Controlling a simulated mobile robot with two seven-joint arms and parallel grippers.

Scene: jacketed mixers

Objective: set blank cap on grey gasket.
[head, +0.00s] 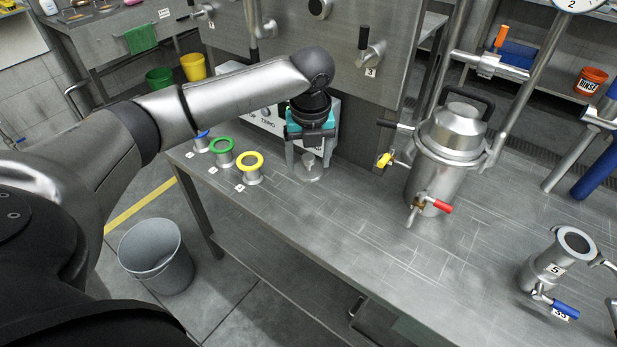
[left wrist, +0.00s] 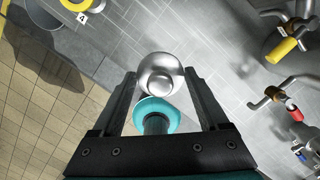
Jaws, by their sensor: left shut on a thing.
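The blank cap (head: 310,170) is a small silver metal piece at the fingertips of my left gripper (head: 307,158), over the middle of the bench. In the left wrist view the cap (left wrist: 160,72) sits between the two dark fingers, which are shut on it. I cannot tell whether its underside touches the bench. The grey gasket (head: 575,241) appears as a dark grey ring on top of a steel port with label 5, at the right of the bench, well apart from the cap. My right gripper is not in view.
Blue (head: 202,134), green (head: 221,146) and yellow (head: 249,162) gaskets top short ports left of my gripper. A lidded steel vessel (head: 440,165) with yellow and red valve handles stands between my gripper and the grey gasket. The front middle bench (head: 370,235) is clear.

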